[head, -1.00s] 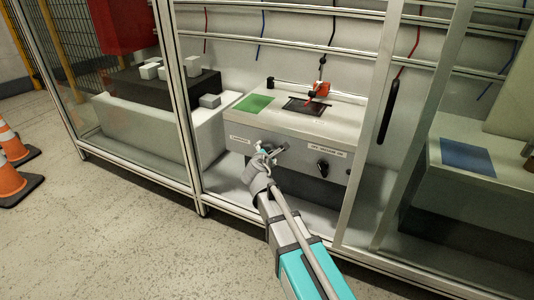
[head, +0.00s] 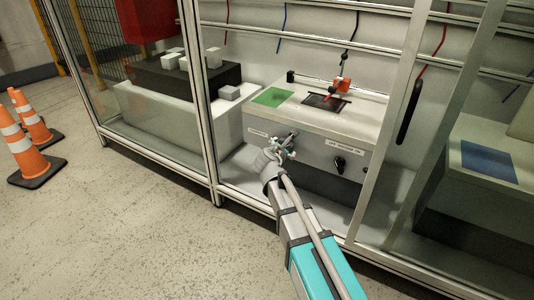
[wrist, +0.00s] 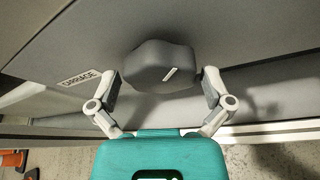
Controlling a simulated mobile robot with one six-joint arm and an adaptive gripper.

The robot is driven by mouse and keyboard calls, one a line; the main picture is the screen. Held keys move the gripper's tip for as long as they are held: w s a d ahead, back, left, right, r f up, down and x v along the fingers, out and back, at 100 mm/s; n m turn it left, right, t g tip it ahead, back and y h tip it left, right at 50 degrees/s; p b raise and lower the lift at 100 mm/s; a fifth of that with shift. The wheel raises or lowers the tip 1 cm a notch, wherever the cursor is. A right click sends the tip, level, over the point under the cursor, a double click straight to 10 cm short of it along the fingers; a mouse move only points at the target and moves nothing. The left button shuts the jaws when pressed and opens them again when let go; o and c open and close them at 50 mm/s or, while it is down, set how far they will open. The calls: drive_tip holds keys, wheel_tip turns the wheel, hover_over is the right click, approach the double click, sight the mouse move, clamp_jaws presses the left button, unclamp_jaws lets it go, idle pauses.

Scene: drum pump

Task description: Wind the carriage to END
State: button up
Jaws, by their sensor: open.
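The grey carriage knob (wrist: 162,66), a lobed handle with a white mark, is on the front panel beside a CARRIAGE label (wrist: 84,78). My gripper (wrist: 161,88) is open, with one finger on each side of the knob; contact is not clear. In the head view my gripper (head: 283,147) is at the front of the pale bench (head: 300,148) and partly hides the knob. A red-orange part (head: 342,84), likely the carriage, is on the bench top by a dark rectangular opening (head: 318,102). I cannot make out an END mark.
A second, black knob (head: 339,165) is on the same panel to the right, under another label. A green pad (head: 272,96) lies on the bench top. Aluminium frame posts (head: 202,110) stand on both sides. Traffic cones (head: 24,140) stand at the left.

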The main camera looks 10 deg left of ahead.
drive_tip(key=shift+w+n+g+h+p, duration=0.1)
drive_tip(key=shift+n+g+h+p, duration=0.3)
drive_tip(key=shift+n+h, duration=0.65)
drive_tip(key=p+v, duration=0.5)
drive_tip(key=v, duration=0.9)
drive_tip(key=shift+r+n, duration=0.15)
drive_tip(key=shift+n, duration=0.2)
drive_tip(key=shift+w+d, duration=0.1)
drive_tip(key=shift+d, duration=0.05)
